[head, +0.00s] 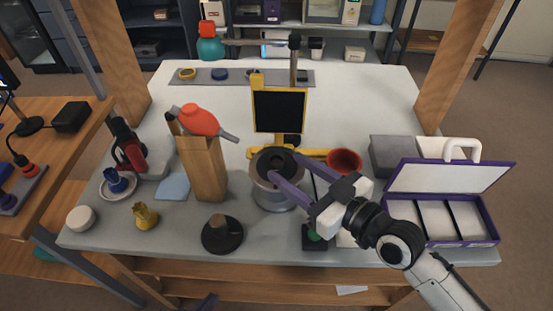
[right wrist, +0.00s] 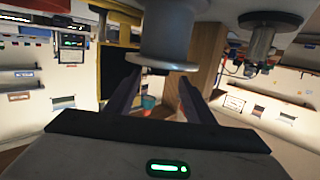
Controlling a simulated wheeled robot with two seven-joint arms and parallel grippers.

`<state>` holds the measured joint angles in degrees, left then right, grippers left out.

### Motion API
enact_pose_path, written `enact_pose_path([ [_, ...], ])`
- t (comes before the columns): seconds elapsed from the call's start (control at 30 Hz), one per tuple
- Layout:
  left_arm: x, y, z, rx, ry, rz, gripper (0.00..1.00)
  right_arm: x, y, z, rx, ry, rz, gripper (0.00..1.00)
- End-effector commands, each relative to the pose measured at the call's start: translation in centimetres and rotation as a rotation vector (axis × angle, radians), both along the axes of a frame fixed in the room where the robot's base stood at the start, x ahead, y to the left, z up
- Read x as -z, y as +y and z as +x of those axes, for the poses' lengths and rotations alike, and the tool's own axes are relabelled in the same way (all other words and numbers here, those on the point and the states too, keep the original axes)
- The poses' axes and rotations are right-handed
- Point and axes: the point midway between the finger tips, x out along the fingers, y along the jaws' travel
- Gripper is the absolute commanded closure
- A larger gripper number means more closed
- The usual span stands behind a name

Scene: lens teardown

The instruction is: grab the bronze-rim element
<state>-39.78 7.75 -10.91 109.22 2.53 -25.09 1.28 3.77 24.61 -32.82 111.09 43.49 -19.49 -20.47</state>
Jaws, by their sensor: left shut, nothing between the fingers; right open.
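A small bronze-gold ring (head: 187,73) lies at the left end of the grey strip at the back of the table; it looks like the bronze-rim element, but is too small to be sure. A grey cylinder (head: 272,195) with a dark top stands mid-table; a grey cylinder (right wrist: 165,45) also shows at the top of the right wrist view. My right gripper (head: 282,167) is open, its purple fingers reaching over the cylinder's top; I cannot tell whether they touch. No element shows between the fingers.
A blue disc (head: 220,74) lies beside the ring. A yellow-framed black panel (head: 279,110) stands behind the cylinder, a red bowl (head: 344,160) to its right. A wooden stand (head: 203,165) is left. An open purple-edged case (head: 455,225) stands right. The back table is mostly clear.

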Motion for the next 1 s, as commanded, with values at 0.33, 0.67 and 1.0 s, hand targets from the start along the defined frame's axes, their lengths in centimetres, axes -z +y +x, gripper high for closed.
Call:
enact_pose_path([
  [0.33,-0.6,0.0,0.8,0.0,-0.017,-0.001,1.0,0.4,1.7,1.7,-0.001,0.001,0.001,0.51],
  [0.67,-0.8,0.0,1.0,0.0,-0.021,-0.001,1.0,0.4,1.7,1.6,0.0,0.0,0.0,0.9],
  [1.0,-0.6,-0.1,0.6,0.0,-0.014,-0.001,1.0,0.3,1.6,1.6,0.0,-0.001,0.001,0.95],
])
